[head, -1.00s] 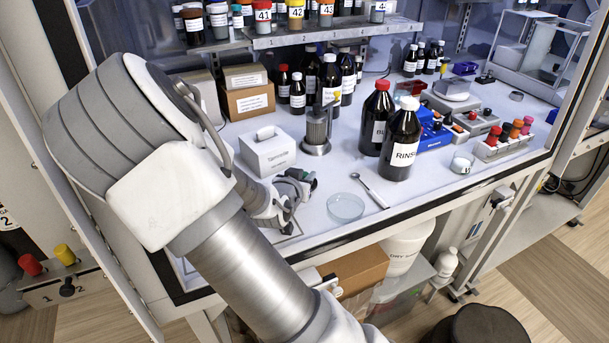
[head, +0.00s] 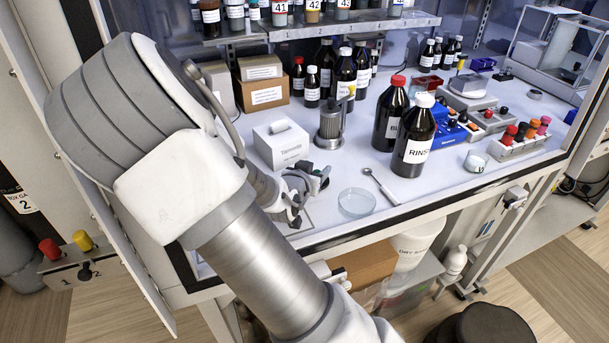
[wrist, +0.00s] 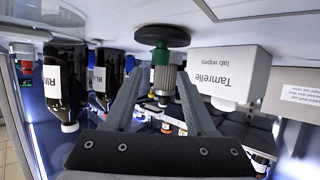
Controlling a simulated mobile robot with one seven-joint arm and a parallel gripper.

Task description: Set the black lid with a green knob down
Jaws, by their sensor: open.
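In the upside-down wrist view, the black lid (wrist: 162,36) shows as a dark disc against the white bench top. Its green knob (wrist: 163,77) points away from the bench, between the two fingers of my gripper (wrist: 158,76). The fingers are apart, one on each side of the knob; I cannot tell whether either touches it. In the head view, my gripper (head: 308,184) is low over the front of the bench, left of the glass dish. The lid is not clear there, hidden by the gripper.
A wipes box (head: 282,146) stands behind my gripper, and a steel canister (head: 330,127) behind to the right. A glass dish (head: 357,203) and a spoon (head: 381,186) lie to the right. The white-capped rinse bottle (head: 414,137) stands beyond them. The bench's front edge is close.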

